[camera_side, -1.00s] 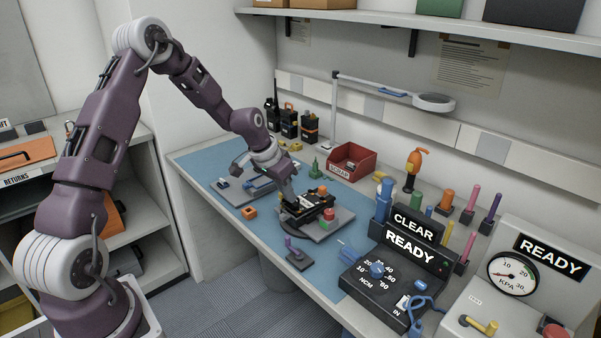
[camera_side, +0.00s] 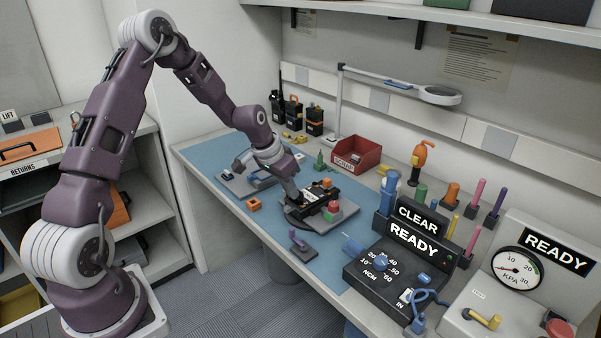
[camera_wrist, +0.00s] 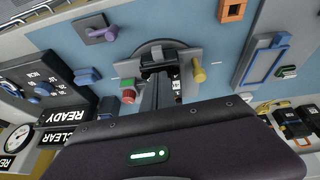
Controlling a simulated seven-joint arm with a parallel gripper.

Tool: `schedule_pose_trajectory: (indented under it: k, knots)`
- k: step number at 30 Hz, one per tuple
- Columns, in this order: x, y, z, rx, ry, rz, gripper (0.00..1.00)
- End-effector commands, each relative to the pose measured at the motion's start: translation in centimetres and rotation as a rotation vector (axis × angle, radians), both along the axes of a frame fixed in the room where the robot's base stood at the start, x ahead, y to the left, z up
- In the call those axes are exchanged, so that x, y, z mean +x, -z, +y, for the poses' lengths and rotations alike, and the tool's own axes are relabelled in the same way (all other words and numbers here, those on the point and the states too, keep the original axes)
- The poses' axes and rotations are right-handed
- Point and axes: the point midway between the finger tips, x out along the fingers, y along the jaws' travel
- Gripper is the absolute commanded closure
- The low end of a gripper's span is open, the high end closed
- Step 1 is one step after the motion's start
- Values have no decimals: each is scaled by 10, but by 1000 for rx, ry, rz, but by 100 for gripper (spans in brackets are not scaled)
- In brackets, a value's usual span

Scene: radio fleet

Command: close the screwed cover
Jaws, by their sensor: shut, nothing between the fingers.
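A black radio-like device (camera_side: 322,192) lies on a grey fixture plate (camera_side: 346,210) on the blue mat. It also shows in the wrist view (camera_wrist: 158,56), partly hidden by my fingers. I cannot make out a separate cover or its screws. My gripper (camera_side: 296,198) points down at the left end of the device. In the wrist view, my gripper (camera_wrist: 158,82) is shut, its fingers together over the device with nothing held. Whether the tips touch it I cannot tell. A red and green knob (camera_wrist: 128,91) and a yellow peg (camera_wrist: 198,72) stand on either side.
A small stand with a purple lever (camera_side: 299,240) sits in front. An orange block (camera_side: 254,204) and a grey tray (camera_side: 250,178) lie left. A red bin (camera_side: 357,156) stands behind. A black READY console (camera_side: 395,265) stands right. Bare mat lies between them.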

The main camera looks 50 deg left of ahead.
Motion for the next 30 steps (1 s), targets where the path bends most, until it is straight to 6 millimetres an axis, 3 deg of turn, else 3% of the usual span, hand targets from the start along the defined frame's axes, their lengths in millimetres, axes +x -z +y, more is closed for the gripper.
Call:
schedule_pose_trajectory:
  k: [10, 15, 24, 30]
  knots:
    - [0, -19, 1, 1, -1, -2, 100]
    - [-4, -52, 4, 4, -1, -6, 100]
    - [-67, -100, 8, 3, -3, -1, 100]
    - [-79, -113, 9, -4, 0, 4, 100]
